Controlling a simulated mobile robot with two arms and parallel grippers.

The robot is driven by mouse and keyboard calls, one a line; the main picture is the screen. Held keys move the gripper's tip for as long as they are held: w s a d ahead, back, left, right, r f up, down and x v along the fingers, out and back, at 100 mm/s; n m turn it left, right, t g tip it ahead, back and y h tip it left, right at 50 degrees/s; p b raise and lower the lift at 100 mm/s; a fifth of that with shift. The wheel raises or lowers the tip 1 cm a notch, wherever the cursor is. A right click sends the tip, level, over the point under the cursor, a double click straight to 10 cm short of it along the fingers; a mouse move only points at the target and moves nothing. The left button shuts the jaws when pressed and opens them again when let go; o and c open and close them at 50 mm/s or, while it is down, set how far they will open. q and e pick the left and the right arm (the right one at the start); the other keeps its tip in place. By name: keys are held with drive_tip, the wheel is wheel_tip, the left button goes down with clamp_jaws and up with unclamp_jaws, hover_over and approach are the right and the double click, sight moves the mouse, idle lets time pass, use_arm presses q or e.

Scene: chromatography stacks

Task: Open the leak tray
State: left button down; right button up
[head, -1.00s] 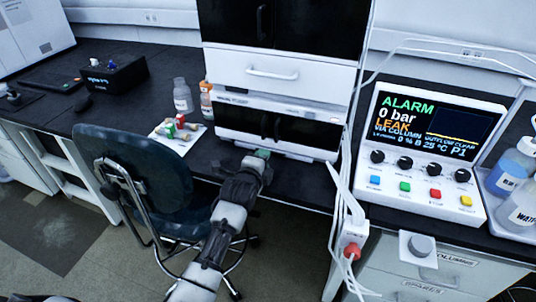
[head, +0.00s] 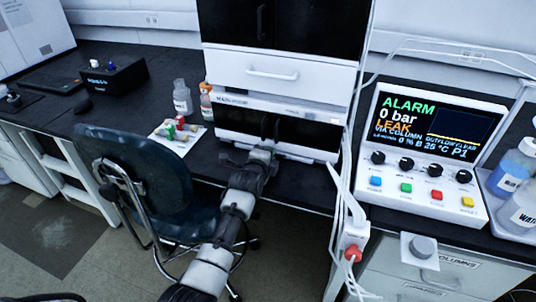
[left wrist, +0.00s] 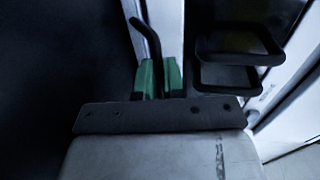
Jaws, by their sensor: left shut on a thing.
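The chromatography stack stands on the black bench in the head view. Its lowest module has a black front (head: 309,133) and a white base strip (head: 317,154), which may be the leak tray; I cannot tell its edges clearly. My left gripper (head: 262,151) is at this low front. In the left wrist view its green fingertips (left wrist: 160,78) are shut on a thin dark handle (left wrist: 147,36) that rises between them. The fingers and arm hide part of the lower front. No clear gap around the tray shows. My right gripper is not in view.
A blue chair (head: 140,180) stands left of my left arm. A controller (head: 432,158) showing ALARM and LEAK sits right of the stack. White tubing (head: 345,185) hangs beside the stack.

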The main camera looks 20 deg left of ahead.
use_arm(q)
drive_tip(key=p+v, duration=0.5)
drive_tip(key=shift+f, duration=0.2)
drive_tip(key=f+p+v, duration=0.1)
drive_tip(key=p+v, duration=0.3)
drive_tip(key=v, duration=0.4)
drive_tip(key=shift+s+f+p, duration=0.4)
drive_tip(key=shift+s+f, duration=0.05)
drive_tip(key=shift+f, duration=0.25)
drive_tip(key=c, duration=1.3)
unclamp_jaws()
drive_tip(key=shift+o, duration=0.2)
